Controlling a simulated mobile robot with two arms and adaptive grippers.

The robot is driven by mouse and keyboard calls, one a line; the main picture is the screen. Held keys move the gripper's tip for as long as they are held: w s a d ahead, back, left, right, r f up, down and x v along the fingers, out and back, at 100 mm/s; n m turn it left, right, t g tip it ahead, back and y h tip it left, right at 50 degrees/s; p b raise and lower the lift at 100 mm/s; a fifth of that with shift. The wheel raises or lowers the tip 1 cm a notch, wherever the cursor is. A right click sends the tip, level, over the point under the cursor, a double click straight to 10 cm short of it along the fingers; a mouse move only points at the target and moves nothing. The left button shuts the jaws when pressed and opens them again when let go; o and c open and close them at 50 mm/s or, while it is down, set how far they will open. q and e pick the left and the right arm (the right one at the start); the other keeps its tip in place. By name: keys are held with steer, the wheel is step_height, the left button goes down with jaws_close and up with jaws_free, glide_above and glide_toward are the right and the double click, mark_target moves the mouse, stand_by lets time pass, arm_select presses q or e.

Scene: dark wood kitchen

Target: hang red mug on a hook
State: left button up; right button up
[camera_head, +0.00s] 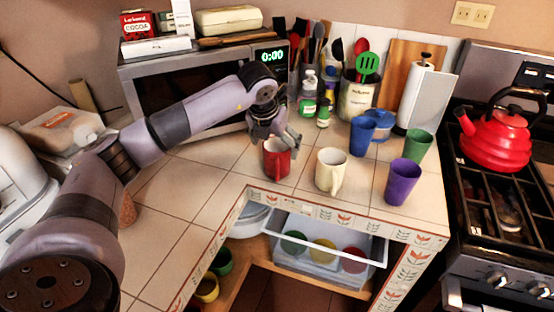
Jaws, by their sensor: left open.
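The red mug (277,161) stands upright on the tiled counter, left of a cream mug (331,170). My left gripper (282,138) is open just above and behind the red mug, fingers pointing down near its rim. I cannot tell whether a finger touches the mug or reaches inside it. A green mug (221,262) and a yellow mug (207,288) show in the open cupboard below the counter edge. No hook can be made out. My right gripper is not in view.
Blue (362,135), green (418,146) and purple (402,182) cups stand to the right. A microwave (195,90), utensil crock (357,97) and paper towel roll (418,96) line the back. A drawer (325,245) with colored bowls stands open below. A red kettle (494,138) sits on the stove.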

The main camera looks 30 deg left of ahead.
arm_select(q)
steer(key=shift+w+f, duration=0.2)
steer(key=shift+f, duration=0.25)
steer(key=x, duration=0.1)
steer(key=p+x, duration=0.1)
steer(key=x, duration=0.2)
steer(key=shift+w+a+f+p, duration=0.1)
steer(key=shift+w+a+p, duration=0.15)
steer(key=shift+w+p, duration=0.1)
steer(key=shift+w+f, duration=0.1)
steer(key=shift+f, duration=0.15)
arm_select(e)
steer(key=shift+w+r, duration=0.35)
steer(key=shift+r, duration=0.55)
arm_select(q)
steer(key=shift+c, duration=0.2)
steer(key=c, duration=1.1)
steer(key=shift+r, duration=0.1)
steer(key=c, duration=0.4)
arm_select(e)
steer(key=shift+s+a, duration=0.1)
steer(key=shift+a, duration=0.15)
